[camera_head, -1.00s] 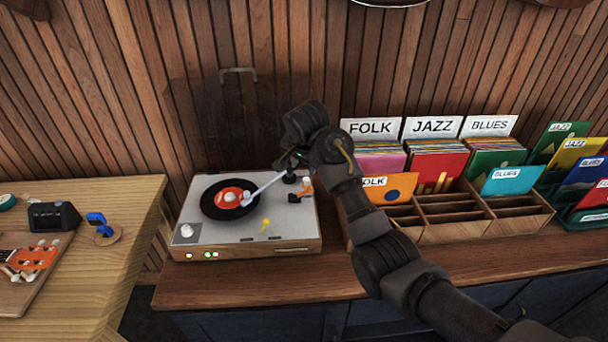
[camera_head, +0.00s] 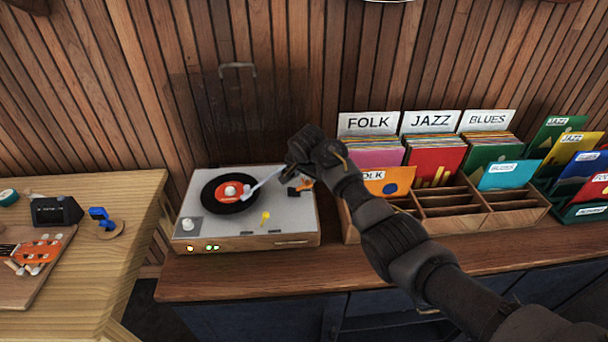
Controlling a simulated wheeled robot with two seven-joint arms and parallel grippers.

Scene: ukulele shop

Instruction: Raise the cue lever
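The record player (camera_head: 300,228) stands on the wooden counter with a black record (camera_head: 212,203) with an orange label on it. The white tonearm (camera_head: 265,181) reaches from the right onto the record. A small orange part (camera_head: 305,185), which looks like the cue lever, sits by the tonearm's base; its position is hard to tell. My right gripper (camera_head: 289,174) is over the tonearm's base, close to the orange part. Its dark fingers are small and partly hidden, so I cannot tell their opening or any contact. My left gripper is not in view.
A small yellow part (camera_head: 265,217) stands on the deck's front. A clear raised lid (camera_head: 238,100) is behind. Record bins (camera_head: 450,222) with folk, jazz and blues dividers stand close on the right. A wooden table (camera_head: 105,270) is at the left.

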